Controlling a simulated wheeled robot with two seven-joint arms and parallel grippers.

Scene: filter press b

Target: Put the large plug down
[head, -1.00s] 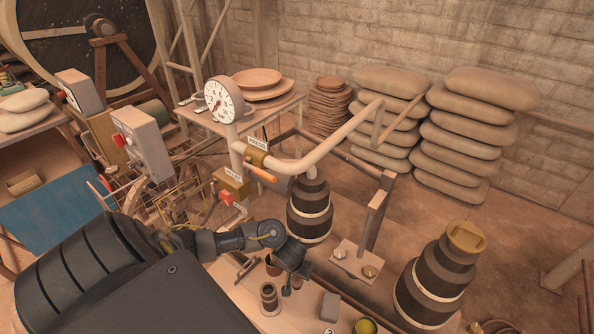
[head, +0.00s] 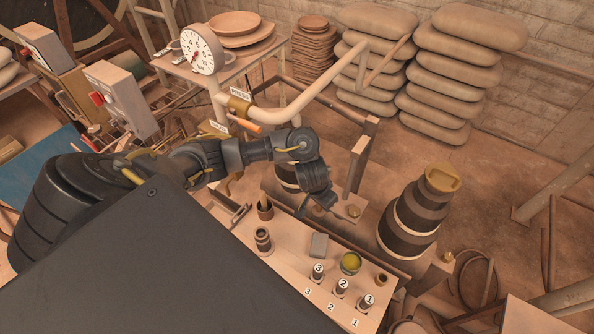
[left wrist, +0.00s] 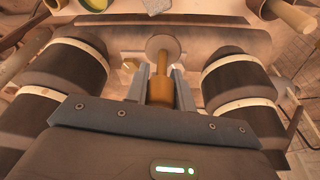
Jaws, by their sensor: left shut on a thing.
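My left gripper (head: 320,207) is over the far edge of the light workbench (head: 232,232), right of the cups. In the left wrist view its two fingers (left wrist: 161,88) are shut on a brown cylindrical grip. A paler round end (left wrist: 163,46) lies just beyond it, and this looks like the large plug (left wrist: 160,90). In the head view the held plug is too dark and small to make out. I cannot tell whether it touches anything. My right gripper is not in view.
Small plugs numbered 3 (head: 318,271), 2 (head: 342,285) and 1 (head: 368,300) stand on the bench near a grey block (head: 319,245) and a yellow-filled cup (head: 350,262). A dark stepped stack (head: 411,222) stands right. A bent pipe (head: 322,103) with a gauge (head: 201,50) crosses behind.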

